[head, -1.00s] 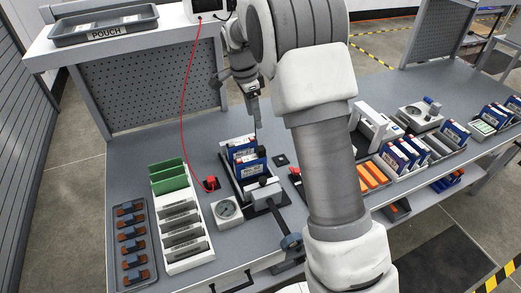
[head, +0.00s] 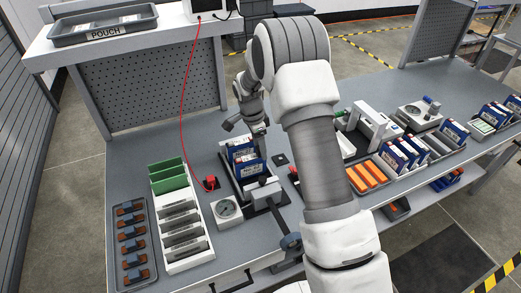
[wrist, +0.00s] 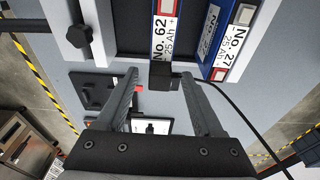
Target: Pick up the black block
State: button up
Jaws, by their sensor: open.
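The black block (wrist: 164,75) shows in the wrist view at the end of the white label of the blue cell No. 62 (wrist: 164,25). A thin black cable runs from beside it to the right. My gripper (wrist: 160,77) is open, with one finger on each side of the block near the fingertips. The block looks nearer the right finger; I cannot tell whether they touch. In the head view my gripper (head: 261,143) is above the blue cells in the dark holder, and I cannot make out the block there.
A second blue cell, No. 27 (wrist: 228,45), stands close by. A clamp with a black knob (wrist: 78,36) flanks the holder. In the head view, a gauge (head: 227,209), a rack with green boards (head: 168,177) and a red plug (head: 211,183) are to the left.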

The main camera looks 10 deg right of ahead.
jog(key=shift+f, duration=0.15)
grip_shut()
dwell(0.4)
jog(key=shift+r, duration=0.7)
notch_tip(320, 180, up, 3)
jog(key=shift+w+r, duration=0.1)
jog(key=s+d+r, duration=0.6)
jog(key=d, duration=0.3)
jog(key=shift+s+d+r+b, duration=0.25)
jog(key=shift+s+d+b, duration=0.1)
jog(key=shift+s+b, duration=0.1)
